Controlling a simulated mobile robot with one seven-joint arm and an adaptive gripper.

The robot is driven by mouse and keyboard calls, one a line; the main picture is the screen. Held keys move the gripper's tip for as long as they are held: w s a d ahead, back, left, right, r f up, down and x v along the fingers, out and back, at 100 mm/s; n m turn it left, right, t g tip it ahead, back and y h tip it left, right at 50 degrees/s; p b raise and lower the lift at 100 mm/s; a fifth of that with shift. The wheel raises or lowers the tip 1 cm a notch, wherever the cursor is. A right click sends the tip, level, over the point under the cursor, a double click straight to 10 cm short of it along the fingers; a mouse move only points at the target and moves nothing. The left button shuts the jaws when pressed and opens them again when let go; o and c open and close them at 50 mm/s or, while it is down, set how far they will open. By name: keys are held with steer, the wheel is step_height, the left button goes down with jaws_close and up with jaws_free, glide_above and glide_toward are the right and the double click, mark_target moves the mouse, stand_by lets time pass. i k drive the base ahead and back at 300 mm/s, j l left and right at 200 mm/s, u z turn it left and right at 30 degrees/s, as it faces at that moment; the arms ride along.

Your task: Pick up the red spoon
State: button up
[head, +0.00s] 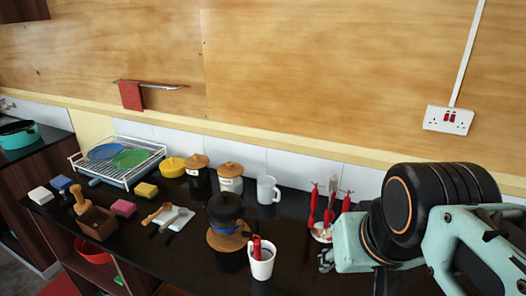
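Red long-handled utensils (313,206) stand upright in a pale holder (320,234) on the dark counter, right of centre. A white cup (262,265) near the counter's front edge also holds something red (257,244). I cannot tell which of these red things is the spoon. My arm fills the right side of the head view. My gripper (352,272) shows only in part as dark pieces below the wrist, close to the right of the pale holder. Its fingertips are not clear, and I see nothing held.
A black pot-like item (226,212) stands left of the white cup, with a white mug (268,190) behind. Lidded jars (230,178), a dish rack (118,162), sponges and a wooden box (97,223) fill the left. A plywood wall (330,80) stands behind.

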mark_target(258, 244)
steer(key=j+u, duration=0.1)
steer(key=u, duration=0.4)
steer(key=j+z, duration=0.25)
steer(key=k+j+z, duration=0.5)
steer(key=k+j, duration=0.25)
steer(key=j, duration=0.3)
steer(key=k+j+z, duration=0.5)
steer(key=k+j, duration=0.3)
steer(key=k, duration=0.1)
